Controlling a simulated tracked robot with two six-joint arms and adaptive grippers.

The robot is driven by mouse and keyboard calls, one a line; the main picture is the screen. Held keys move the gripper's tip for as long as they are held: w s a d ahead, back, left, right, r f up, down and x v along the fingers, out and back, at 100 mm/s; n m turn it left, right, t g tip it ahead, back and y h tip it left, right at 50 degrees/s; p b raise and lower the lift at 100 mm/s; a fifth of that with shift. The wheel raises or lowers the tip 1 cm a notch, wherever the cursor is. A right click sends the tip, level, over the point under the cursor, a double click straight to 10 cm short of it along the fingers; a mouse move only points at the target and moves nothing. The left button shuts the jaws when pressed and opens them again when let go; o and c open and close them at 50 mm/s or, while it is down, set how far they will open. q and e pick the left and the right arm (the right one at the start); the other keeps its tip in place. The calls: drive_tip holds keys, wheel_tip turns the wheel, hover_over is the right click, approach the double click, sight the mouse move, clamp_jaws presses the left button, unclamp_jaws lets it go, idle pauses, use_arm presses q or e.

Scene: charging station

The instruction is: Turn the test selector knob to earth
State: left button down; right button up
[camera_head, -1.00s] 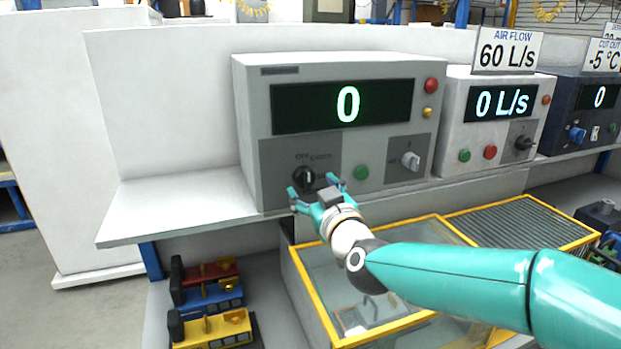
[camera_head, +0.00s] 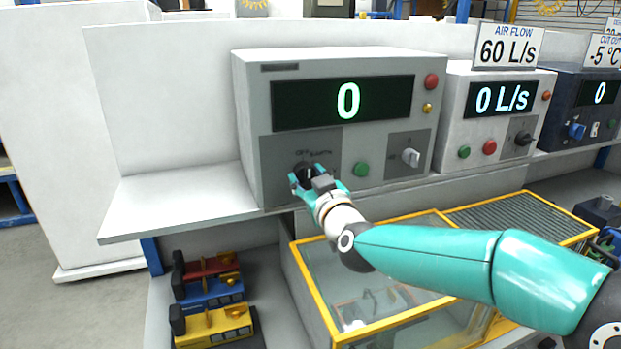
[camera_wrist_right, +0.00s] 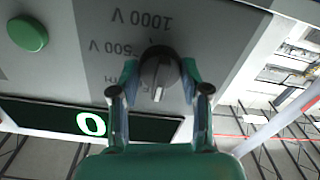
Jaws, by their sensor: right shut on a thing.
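The test selector knob (camera_head: 304,168) is a dark round knob on the lower left panel of the grey tester (camera_head: 245,110). My right gripper (camera_head: 309,177) is at the knob, its fingers shut around it. In the wrist view, upside down, the knob (camera_wrist_right: 160,68) sits between the fingertips of the right gripper (camera_wrist_right: 160,78). Its pale pointer mark faces down in that picture, toward the tester's top. Labels 1000 V, 500 V and a partly hidden one ending in TH show beside it. In the head view, OFF and EARTH stand above the knob. My left gripper is not in view.
A green button (camera_head: 361,169) and a grey-white switch (camera_head: 410,157) are right of the knob. The tester display (camera_head: 342,102) reads 0. The air flow unit (camera_head: 455,110) stands to the right. The white shelf (camera_head: 170,205) is clear at left; a yellow-framed glass case (camera_head: 322,310) is below.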

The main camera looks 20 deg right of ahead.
drive_tip(key=shift+f+m+b, duration=0.1)
drive_tip(key=shift+m+b, duration=0.7)
drive_tip(key=shift+m, duration=0.2)
drive_tip(key=shift+m+b, duration=0.9)
drive_tip(key=shift+m, duration=0.2)
drive_tip(key=m+b, duration=0.1)
drive_tip(key=m, duration=0.2)
drive_tip(key=shift+b, duration=0.4)
drive_tip(key=shift+m+b, duration=0.45)
drive_tip(key=shift+m, duration=0.95)
drive_tip(key=o, duration=1.2)
drive_tip(key=shift+c, duration=0.2)
